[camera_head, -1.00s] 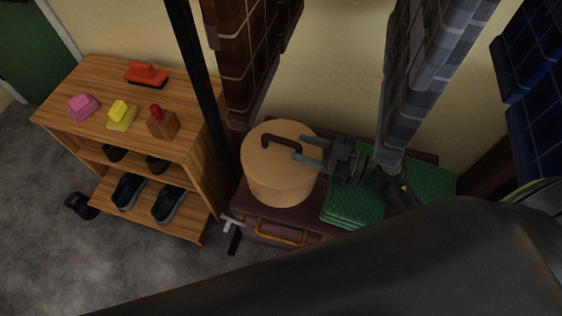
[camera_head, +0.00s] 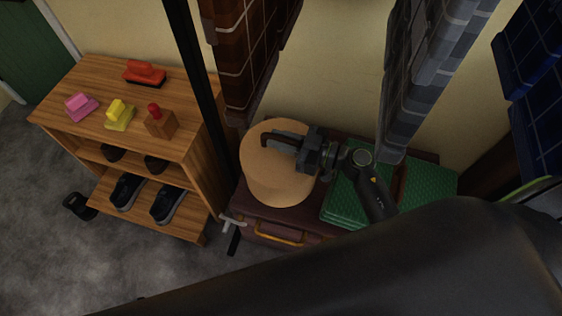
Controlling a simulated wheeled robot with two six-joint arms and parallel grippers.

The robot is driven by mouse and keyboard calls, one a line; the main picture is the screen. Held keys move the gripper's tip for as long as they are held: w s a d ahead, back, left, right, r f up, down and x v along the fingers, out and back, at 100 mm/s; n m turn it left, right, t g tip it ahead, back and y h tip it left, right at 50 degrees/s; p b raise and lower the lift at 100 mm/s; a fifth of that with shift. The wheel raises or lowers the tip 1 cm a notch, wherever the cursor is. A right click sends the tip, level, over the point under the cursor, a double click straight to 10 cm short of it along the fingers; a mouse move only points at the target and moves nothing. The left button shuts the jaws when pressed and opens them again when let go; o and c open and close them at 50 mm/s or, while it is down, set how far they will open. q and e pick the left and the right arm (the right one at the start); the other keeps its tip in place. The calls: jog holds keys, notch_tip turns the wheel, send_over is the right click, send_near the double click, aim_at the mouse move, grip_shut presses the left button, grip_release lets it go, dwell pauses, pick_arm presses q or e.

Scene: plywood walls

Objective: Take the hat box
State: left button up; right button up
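The hat box (camera_head: 272,182) is a round tan box with a dark, arched handle (camera_head: 275,137) on its lid. It stands upright on a dark red suitcase (camera_head: 265,214). My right gripper (camera_head: 303,147) is over the right part of the lid, with its fingers at the right end of the handle. The fingers overlap the handle in this view, and I cannot tell whether they are closed on it. My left gripper is not in view.
Green folded cloth (camera_head: 344,198) lies right of the box. Brown (camera_head: 243,60) and grey (camera_head: 425,75) checked garments hang above. A black post (camera_head: 205,90) stands left, beside a wooden shoe rack (camera_head: 95,75) with brushes on top. My own dark body part fills the foreground.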

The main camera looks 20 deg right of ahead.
grip_shut()
dwell(1.0)
